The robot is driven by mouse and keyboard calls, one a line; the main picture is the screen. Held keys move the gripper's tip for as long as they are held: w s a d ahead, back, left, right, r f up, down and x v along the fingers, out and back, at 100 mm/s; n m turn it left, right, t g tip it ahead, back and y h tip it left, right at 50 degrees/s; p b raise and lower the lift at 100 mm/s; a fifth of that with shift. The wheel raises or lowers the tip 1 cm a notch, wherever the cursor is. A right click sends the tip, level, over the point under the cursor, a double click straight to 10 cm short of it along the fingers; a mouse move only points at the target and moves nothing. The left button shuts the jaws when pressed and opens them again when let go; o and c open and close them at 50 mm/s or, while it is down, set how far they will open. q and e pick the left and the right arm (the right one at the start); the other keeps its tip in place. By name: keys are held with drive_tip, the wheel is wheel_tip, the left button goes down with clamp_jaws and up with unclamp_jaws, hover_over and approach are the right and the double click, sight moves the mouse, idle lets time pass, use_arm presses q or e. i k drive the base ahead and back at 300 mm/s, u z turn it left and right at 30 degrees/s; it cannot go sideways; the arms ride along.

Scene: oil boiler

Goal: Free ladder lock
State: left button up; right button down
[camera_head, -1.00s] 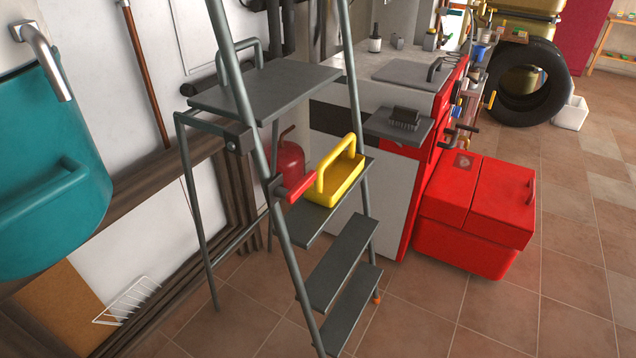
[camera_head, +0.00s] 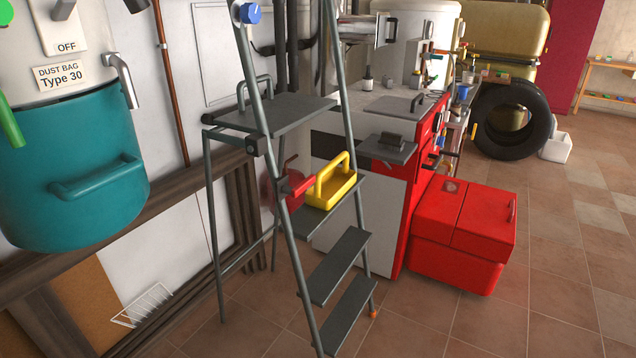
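A grey stepladder (camera_head: 336,266) stands open in the middle of the view. It has a top platform (camera_head: 277,114) and several steps below it. A blue knob (camera_head: 248,13) is on the same rail near the top edge. A yellow tray with a handle (camera_head: 333,189) rests on a step just right of the red lever. Neither of my grippers is in view.
A teal dust-bag container (camera_head: 75,205) hangs at the left. A red lidded box (camera_head: 458,255) stands on the floor right of the ladder, beside a red and white workbench. A tyre (camera_head: 513,122) stands farther back. The tiled floor at the right is clear.

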sight(295, 192)
drive_tip(key=z, duration=0.2)
drive_tip(key=i, duration=1.15)
drive_tip(key=u, duration=0.3)
